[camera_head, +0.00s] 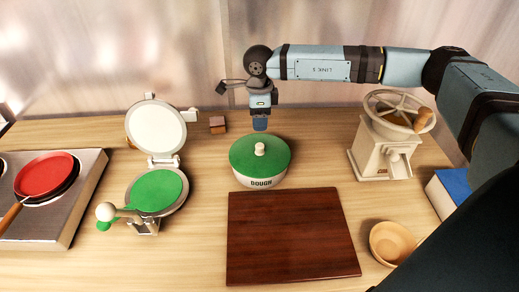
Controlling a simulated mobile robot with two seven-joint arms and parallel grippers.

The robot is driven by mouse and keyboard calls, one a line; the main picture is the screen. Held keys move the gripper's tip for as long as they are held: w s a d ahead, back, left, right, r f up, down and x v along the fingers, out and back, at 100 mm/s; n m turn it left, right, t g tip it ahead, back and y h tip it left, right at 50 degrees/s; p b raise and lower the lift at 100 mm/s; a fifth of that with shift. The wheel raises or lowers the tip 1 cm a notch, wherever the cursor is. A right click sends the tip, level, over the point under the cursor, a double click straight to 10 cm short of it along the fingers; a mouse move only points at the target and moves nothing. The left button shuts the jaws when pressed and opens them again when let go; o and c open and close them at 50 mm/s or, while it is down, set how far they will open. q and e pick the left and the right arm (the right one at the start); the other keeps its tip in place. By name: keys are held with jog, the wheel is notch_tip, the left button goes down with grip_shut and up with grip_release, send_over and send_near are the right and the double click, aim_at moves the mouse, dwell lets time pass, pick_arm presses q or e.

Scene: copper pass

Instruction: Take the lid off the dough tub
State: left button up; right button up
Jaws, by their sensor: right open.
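The dough tub (262,183) is a cream bowl marked DOUGH, standing at the middle of the table behind the brown board. Its green lid (246,157) with a pale round knob (260,149) sits on top. My right gripper (260,125) hangs from the arm that comes in from the right. It points down just behind and above the lid's far edge, apart from the knob. It is open with nothing seen in it, though its fingers show small. My left gripper is not in view.
An open press (154,192) with a green disc stands left of the tub. A red pan (44,173) is on the stove at far left. A dark red board (292,238) lies in front. A grinder (375,146), wooden bowl (392,242) and blue-topped box (455,184) are right. A small brown block (217,124) lies behind.

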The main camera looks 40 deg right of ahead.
send_over(260, 145)
notch_tip(260, 145, down, 6)
jog(key=shift+w+r+p, duration=0.1)
jog(key=shift+r+p, duration=0.1)
jog(key=shift+p, duration=0.15)
jog(key=shift+f, duration=0.55)
notch_tip(260, 145, down, 4)
jog(key=shift+r+p, duration=0.2)
jog(key=shift+p, duration=0.65)
jog(key=shift+f, duration=0.5)
jog(key=c, duration=1)
